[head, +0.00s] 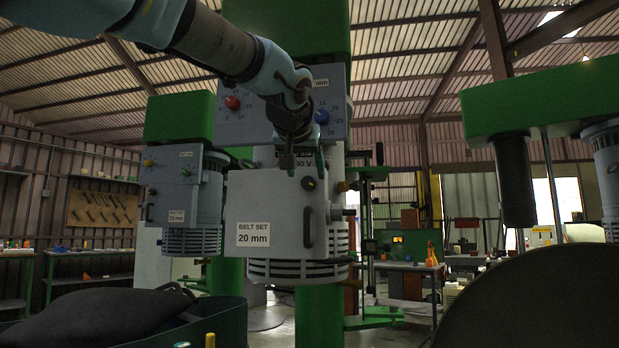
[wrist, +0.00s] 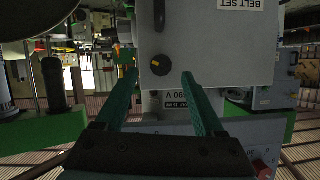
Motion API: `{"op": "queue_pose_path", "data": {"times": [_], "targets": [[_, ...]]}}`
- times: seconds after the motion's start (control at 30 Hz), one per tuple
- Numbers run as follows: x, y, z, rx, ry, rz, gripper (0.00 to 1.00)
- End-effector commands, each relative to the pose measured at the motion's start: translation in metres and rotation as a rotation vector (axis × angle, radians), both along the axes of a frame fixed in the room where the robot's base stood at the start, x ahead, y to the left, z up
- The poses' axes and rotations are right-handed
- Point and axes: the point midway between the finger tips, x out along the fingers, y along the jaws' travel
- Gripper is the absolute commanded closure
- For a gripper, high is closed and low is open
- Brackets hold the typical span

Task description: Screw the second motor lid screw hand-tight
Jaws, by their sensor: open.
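The grey motor lid (head: 275,205) with a "BELT SET 20 mm" label is on the central machine, and it also shows upside down in the wrist view (wrist: 205,35). A dark round screw knob (head: 308,183) with a small yellow mark is at the lid's upper right corner. In the wrist view the knob (wrist: 160,65) sits between my finger lines, apart from both fingers. My gripper (wrist: 158,74) is open and empty, its green fingers spread either side of the knob. In the head view my gripper (head: 291,168) is at the lid's top edge, left of the knob.
A brass-coloured knob (head: 342,187) sticks out at the lid's right side. A black handle (head: 308,227) is on the lid's front. A similar machine (head: 170,190) stands at left, and a green drill-like machine (head: 545,95) at right. A dark green bin (head: 225,315) is at lower left.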

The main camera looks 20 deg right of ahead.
Motion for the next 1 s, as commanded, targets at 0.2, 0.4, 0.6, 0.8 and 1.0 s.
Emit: {"op": "queue_pose_path", "data": {"times": [0.2,0.4,0.6,0.8,1.0], "targets": [[0.025,-0.016,-0.011,0.002,-0.001,0.0,0.3],[0.032,-0.021,-0.016,0.0,0.0,0.0,0.3],[0.032,-0.021,-0.016,-0.001,-0.001,0.0,0.3],[0.032,-0.021,-0.016,0.001,-0.001,0.0,0.47],[0.032,-0.021,-0.016,0.001,-0.001,0.0,0.7]]}}
